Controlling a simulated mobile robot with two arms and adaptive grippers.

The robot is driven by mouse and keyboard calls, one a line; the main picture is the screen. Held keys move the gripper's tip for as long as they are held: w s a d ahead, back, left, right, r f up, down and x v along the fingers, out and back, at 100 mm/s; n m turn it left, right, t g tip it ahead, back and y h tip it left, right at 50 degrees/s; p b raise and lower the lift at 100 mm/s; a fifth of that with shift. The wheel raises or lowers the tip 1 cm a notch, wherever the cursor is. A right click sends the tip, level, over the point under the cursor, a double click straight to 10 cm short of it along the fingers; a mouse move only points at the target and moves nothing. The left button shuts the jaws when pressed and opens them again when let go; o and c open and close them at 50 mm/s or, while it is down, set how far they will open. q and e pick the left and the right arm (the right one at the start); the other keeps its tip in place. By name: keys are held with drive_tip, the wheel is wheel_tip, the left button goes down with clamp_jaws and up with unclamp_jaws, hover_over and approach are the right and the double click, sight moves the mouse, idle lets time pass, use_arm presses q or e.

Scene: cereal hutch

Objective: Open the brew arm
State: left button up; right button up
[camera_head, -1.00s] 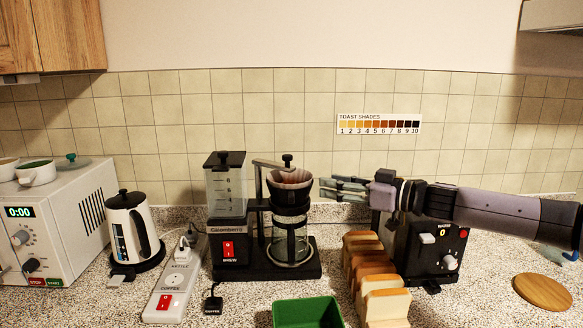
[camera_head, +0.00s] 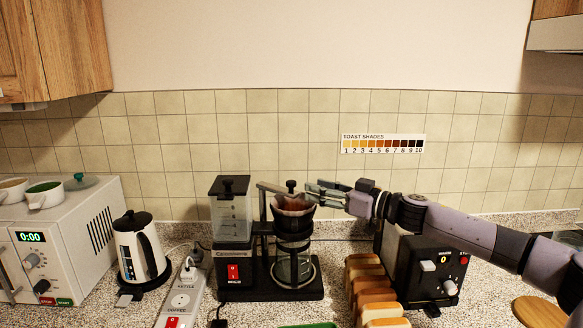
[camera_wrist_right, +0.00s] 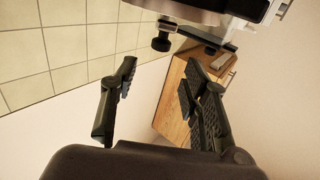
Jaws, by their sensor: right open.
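The coffee maker (camera_head: 233,268) stands on the counter with its clear water tank (camera_head: 231,215). Its brew arm (camera_head: 271,188) reaches from the column over the dark filter holder (camera_head: 293,222), and a black knob (camera_head: 291,186) shows at the arm. The glass carafe (camera_head: 293,268) is below the holder. My right gripper (camera_head: 312,190) is open and empty, its fingertips just right of the knob; contact cannot be told. In the right wrist view the open fingers (camera_wrist_right: 160,98) have nothing between them, and a dark knob (camera_wrist_right: 161,44) on a bar lies beyond them. My left gripper is not in view.
The toaster (camera_head: 428,270) is under my right arm, with bread slices (camera_head: 368,285) to its left. The kettle (camera_head: 138,248), power strip (camera_head: 182,295) and microwave (camera_head: 62,250) stand to the left. A round wooden board (camera_head: 540,311) lies at the lower right.

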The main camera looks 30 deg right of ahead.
sight(291, 181)
drive_tip(key=p+x, duration=0.4)
drive_tip(key=x, duration=0.4)
drive_tip(key=shift+r, duration=0.1)
drive_tip(key=shift+w+a, duration=0.2)
drive_tip(key=shift+w, duration=0.25)
drive_tip(key=shift+f, duration=0.2)
drive_tip(key=shift+c, duration=0.6)
clamp_jaws()
